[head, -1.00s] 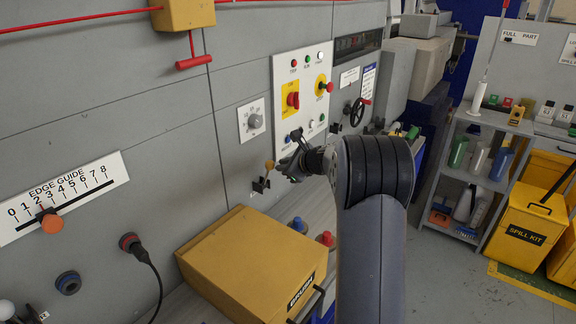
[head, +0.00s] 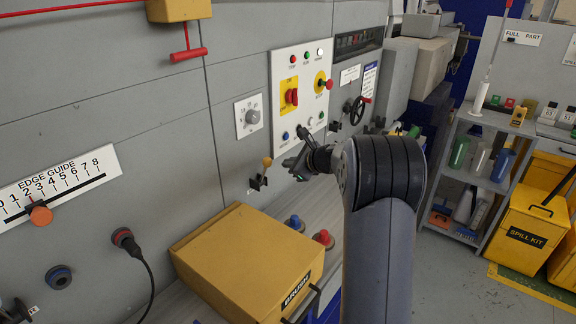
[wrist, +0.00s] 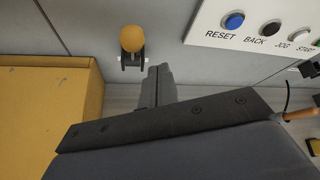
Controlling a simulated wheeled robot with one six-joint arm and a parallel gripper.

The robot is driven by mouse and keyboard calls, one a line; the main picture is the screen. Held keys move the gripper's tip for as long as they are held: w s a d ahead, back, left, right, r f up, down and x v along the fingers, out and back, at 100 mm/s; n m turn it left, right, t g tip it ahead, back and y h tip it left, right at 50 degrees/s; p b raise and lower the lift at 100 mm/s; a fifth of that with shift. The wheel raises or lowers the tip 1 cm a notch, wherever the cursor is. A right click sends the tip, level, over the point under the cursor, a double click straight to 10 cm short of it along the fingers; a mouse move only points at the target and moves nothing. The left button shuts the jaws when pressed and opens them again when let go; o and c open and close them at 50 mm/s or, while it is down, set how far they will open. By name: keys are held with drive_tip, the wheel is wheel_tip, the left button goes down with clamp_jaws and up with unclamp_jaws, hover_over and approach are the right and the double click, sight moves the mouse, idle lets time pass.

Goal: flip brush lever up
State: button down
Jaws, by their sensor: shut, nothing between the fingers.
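The brush lever, with its yellow-orange ball knob (head: 267,162), stands on the grey wall panel above the yellow brush box (head: 250,262). Its knob points upward and outward from a dark bracket. In the wrist view the lever knob (wrist: 132,38) is at the top, just left of my fingers. My gripper (head: 292,163) is just right of the lever, with a small gap between them. In the wrist view my gripper's fingers (wrist: 157,82) are together and empty, below and right of the lever bracket.
The control panel (head: 303,95) with buttons and a red switch is above and right of the lever. The brush box juts out below it. Blue (head: 295,223) and red (head: 324,238) knobs sit beside the box. An edge guide scale (head: 58,185) is far left.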

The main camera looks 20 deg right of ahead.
wheel_tip(320, 180, up, 9)
drive_tip(key=s, duration=0.1)
drive_tip(key=shift+r, duration=0.15)
drive_tip(key=shift+s+a, duration=0.1)
idle(0.3)
